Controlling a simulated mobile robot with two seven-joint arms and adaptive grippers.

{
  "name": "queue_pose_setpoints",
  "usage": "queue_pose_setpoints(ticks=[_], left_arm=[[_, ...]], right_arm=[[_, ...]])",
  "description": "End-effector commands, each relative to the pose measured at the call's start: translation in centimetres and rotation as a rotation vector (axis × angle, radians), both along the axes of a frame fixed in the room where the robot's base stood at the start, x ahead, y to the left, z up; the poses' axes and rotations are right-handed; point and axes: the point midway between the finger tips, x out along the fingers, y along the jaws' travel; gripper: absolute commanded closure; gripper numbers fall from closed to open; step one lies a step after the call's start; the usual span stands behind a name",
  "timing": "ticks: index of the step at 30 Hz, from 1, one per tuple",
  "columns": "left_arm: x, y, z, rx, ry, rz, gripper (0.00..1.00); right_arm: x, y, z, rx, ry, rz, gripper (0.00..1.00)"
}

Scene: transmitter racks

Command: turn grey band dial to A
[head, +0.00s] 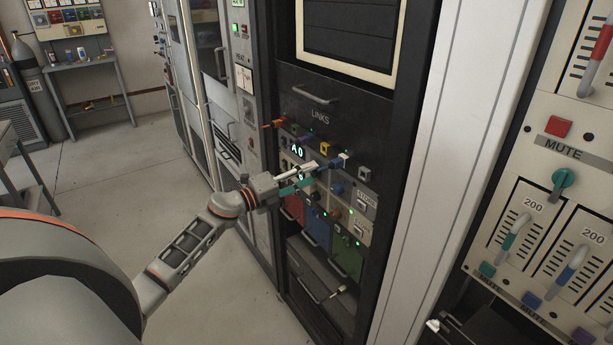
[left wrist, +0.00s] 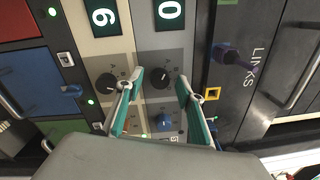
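In the left wrist view the panel is turned sideways. A grey band (left wrist: 155,40) carries a "0" display (left wrist: 169,14), a black dial (left wrist: 160,79) with small letters around it, and a blue knob (left wrist: 165,121). My left gripper (left wrist: 161,82) is open, its teal fingertips on either side of the black grey-band dial. I cannot tell whether they touch it, and the dial's pointer is too small to read. In the head view my left gripper (head: 314,174) reaches the rack panel and hides this dial. My right gripper is not in view.
A beige band beside it has its own black dial (left wrist: 107,82), close to one finger. A purple-blue lever (left wrist: 232,56) and a yellow socket (left wrist: 213,94) lie on the other side. Drawer handles and an orange lever (head: 274,124) stick out. The floor (head: 110,190) is clear.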

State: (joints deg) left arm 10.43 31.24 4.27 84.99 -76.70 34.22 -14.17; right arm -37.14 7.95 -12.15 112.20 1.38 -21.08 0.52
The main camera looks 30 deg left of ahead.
Motion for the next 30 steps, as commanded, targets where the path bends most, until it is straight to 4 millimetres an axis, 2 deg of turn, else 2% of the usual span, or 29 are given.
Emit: queue_pose_setpoints(ticks=[7, 21, 25, 30], left_arm=[[-1.0, 0.4, -0.1, 0.002, -0.001, 0.000, 0.62], [-8.7, 3.6, -0.6, 0.002, 0.001, 0.001, 0.62], [-10.1, 4.2, -0.7, 0.000, 0.002, 0.000, 0.62], [-11.0, 4.6, -0.6, 0.000, 0.000, 0.000, 0.62]], right_arm=[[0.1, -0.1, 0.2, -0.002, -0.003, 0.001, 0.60], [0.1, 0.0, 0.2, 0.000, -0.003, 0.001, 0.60], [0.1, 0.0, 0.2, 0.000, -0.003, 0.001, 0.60], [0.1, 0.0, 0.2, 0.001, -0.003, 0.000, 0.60]])
